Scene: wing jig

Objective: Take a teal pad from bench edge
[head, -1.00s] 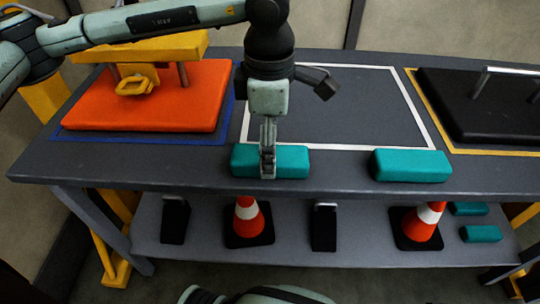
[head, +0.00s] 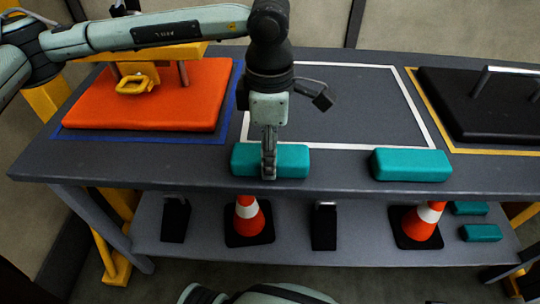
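Two teal pads lie near the front edge of the bench (head: 340,180) in the head view. My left gripper (head: 268,174) points down at the left teal pad (head: 290,161), with its fingers in front of and over the middle of the pad. The fingers hide part of it, and I cannot tell whether they are closed on it. The pad rests on the bench top. The right teal pad (head: 412,165) lies apart, to the right. Part of my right arm shows at the bottom of the picture; its gripper is not in view.
An orange block (head: 150,105) with a yellow fixture sits at left, a black plate (head: 475,115) with a handle at right. A white-outlined area (head: 350,105) is empty. The lower shelf (head: 365,252) holds two cones, black items and two small teal pads (head: 482,233).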

